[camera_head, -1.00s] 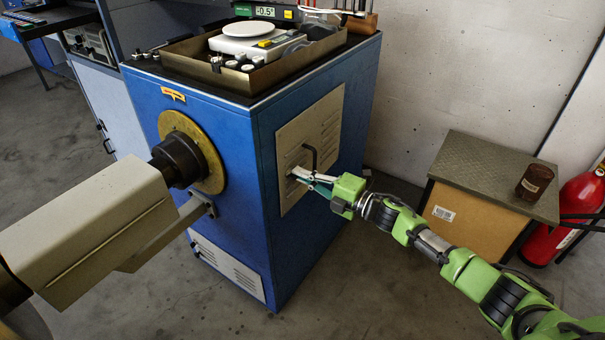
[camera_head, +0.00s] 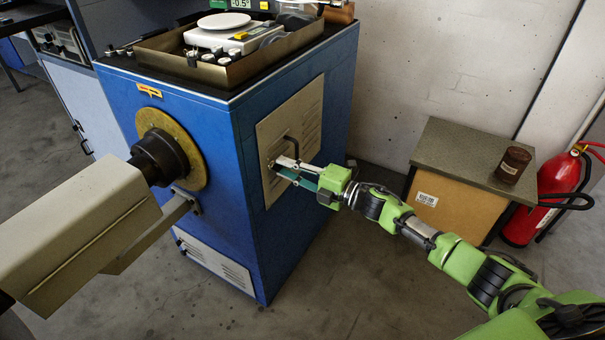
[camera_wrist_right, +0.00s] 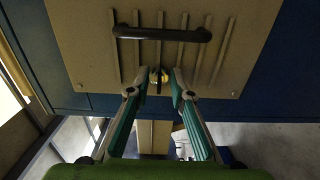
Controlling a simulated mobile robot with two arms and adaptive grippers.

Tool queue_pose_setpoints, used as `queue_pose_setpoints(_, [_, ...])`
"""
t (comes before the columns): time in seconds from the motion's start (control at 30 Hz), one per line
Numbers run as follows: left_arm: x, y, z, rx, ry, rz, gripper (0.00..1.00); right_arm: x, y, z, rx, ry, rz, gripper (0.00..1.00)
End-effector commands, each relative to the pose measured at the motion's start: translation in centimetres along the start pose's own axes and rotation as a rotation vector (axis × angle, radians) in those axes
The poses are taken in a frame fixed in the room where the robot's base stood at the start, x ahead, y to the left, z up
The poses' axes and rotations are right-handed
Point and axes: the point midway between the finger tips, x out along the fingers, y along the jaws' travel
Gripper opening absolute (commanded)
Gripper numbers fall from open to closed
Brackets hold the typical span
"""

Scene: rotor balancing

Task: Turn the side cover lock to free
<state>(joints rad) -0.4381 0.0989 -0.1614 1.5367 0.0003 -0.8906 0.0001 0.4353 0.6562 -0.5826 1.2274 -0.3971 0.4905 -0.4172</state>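The side cover (camera_head: 308,117) is a beige louvred panel on the right face of the blue cabinet. It has a black bar handle (camera_head: 292,146), which also shows in the right wrist view (camera_wrist_right: 162,33). A small brass lock (camera_wrist_right: 157,76) sits near the cover's edge, below the handle in the right wrist view. My right gripper (camera_wrist_right: 160,73) has one fingertip on each side of the lock, with narrow gaps seeming to show. In the head view my right gripper (camera_head: 277,168) hides the lock. The lock's turned position is hard to tell. My left gripper is not in view.
A beige housing with a dark spindle (camera_head: 160,160) fills the left front. A tray (camera_head: 128,48) with a scale (camera_head: 225,37) stands on the cabinet. At right are a low box (camera_head: 470,150) with a brown jar (camera_head: 512,165) and a red fire extinguisher (camera_head: 550,190).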

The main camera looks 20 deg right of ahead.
Motion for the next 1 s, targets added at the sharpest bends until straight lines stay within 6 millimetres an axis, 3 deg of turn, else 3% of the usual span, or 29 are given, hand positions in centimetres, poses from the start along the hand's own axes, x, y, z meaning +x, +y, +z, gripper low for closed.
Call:
queue_pose_setpoints(0.5, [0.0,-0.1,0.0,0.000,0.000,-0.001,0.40,-9.6,-0.2,0.0,0.001,-0.001,-0.004,0.21])
queue_pose_setpoints(0.7, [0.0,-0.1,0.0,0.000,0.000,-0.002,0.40,-11.1,-0.1,0.0,0.001,-0.001,-0.002,0.21])
queue_pose_setpoints(1.0, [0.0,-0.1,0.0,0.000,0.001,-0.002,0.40,-11.3,0.0,0.0,0.000,-0.001,-0.001,0.21])
